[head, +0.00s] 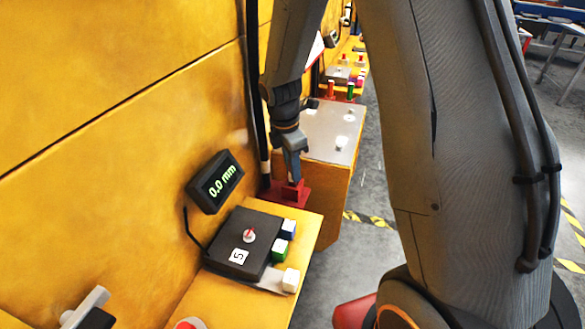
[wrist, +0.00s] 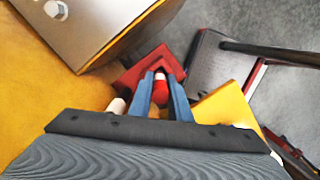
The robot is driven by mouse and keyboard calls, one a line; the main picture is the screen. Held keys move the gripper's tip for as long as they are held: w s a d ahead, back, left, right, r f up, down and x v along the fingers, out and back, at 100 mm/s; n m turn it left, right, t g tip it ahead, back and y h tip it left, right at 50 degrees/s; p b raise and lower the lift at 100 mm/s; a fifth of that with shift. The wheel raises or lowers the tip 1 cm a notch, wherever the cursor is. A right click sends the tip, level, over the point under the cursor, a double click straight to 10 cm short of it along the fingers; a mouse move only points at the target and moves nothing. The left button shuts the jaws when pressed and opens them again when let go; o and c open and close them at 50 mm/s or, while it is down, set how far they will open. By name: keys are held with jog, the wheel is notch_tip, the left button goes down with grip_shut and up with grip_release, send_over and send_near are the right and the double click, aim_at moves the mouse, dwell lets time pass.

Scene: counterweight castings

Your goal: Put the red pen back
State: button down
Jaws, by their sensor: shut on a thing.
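My gripper (head: 292,180) points down over a red holder (head: 303,197) beside the yellow wall. In the wrist view my two blue-grey fingers (wrist: 160,88) are shut on the red pen (wrist: 160,86), which shows a pale band near its top. The red holder (wrist: 133,77) shows behind and around the fingertips there. In the head view the fingers hide most of the pen. I cannot tell whether the pen is seated in the holder or just above it.
A yellow ledge in front bears a black box (head: 237,243) with a knob and blue, green and white buttons. A display (head: 215,182) reading 0.0 mm is on the wall. A metal-topped yellow cabinet (head: 325,125) stands just behind the holder. Grey floor lies to the right.

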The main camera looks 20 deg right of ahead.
jog(key=c, duration=1.6)
grip_release()
jog(key=shift+o, duration=0.2)
jog(key=r, duration=0.2)
jog(key=r+b, duration=0.1)
jog(key=r, duration=0.2)
jog(key=a+r, duration=0.1)
jog(key=r, duration=0.2)
notch_tip(320, 180, up, 7)
jog(key=p, duration=0.6)
jog(key=shift+f, duration=0.15)
jog(key=shift+s, duration=0.1)
jog(key=s+f+m+b, duration=0.2)
jog(key=s+f+m, duration=0.1)
jog(key=s+m, duration=0.5)
jog(key=s+f+m+t+y+b, duration=0.1)
jog(key=s+f+m+b, duration=0.1)
jog(key=s+m, duration=0.7)
jog(key=f+m, duration=0.1)
jog(key=m, duration=0.1)
jog(key=shift+d+f+m+b, duration=0.25)
jog(key=shift+d+m+b, duration=0.1)
jog(key=shift+m+b, duration=0.05)
